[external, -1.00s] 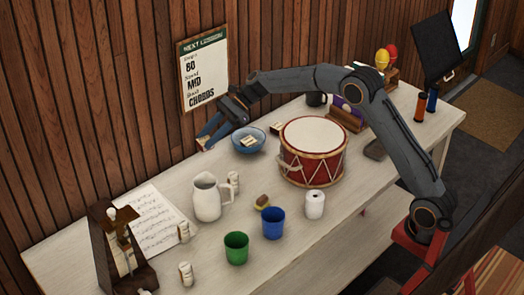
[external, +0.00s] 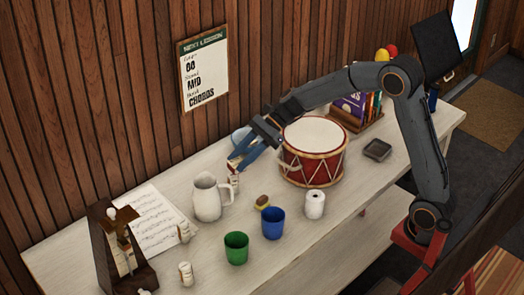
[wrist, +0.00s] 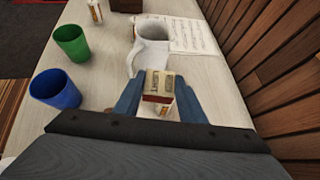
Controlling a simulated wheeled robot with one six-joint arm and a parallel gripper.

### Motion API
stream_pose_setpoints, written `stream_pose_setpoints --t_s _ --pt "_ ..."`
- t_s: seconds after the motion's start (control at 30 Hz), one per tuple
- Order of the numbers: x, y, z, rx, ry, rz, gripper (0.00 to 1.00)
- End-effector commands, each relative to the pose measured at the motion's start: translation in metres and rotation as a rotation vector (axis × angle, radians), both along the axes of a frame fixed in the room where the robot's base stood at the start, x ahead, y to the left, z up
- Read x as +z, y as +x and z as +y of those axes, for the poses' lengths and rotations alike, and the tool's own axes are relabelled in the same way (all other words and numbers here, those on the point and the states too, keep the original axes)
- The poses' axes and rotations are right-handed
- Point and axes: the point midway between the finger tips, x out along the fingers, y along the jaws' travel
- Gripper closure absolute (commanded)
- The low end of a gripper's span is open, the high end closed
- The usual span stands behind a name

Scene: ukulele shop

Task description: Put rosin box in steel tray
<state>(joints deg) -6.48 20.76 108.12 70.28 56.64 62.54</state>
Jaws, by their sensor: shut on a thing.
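My gripper (external: 240,162) is shut on a small cream-and-red box, which I take to be the rosin box (wrist: 158,84). In the wrist view the box sits upright between the two blue fingers, its printed label too small to read. In the external view my gripper holds it above the table, behind the white pitcher and left of the drum. A small dark grey square tray, likely the steel tray (external: 377,150), lies right of the drum and looks empty. The tray does not show in the wrist view.
The red drum (external: 313,152) stands between my gripper and the tray.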

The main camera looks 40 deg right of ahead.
Motion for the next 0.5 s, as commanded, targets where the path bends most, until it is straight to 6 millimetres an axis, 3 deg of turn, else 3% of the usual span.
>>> stream_pose_setpoints --t_s 0.17,0.5 --pt "0.016 0.001 0.0 0.0 0.001 -0.004 0.85" --pt "0.095 0.001 0.0 -0.001 0.001 -0.004 0.85"
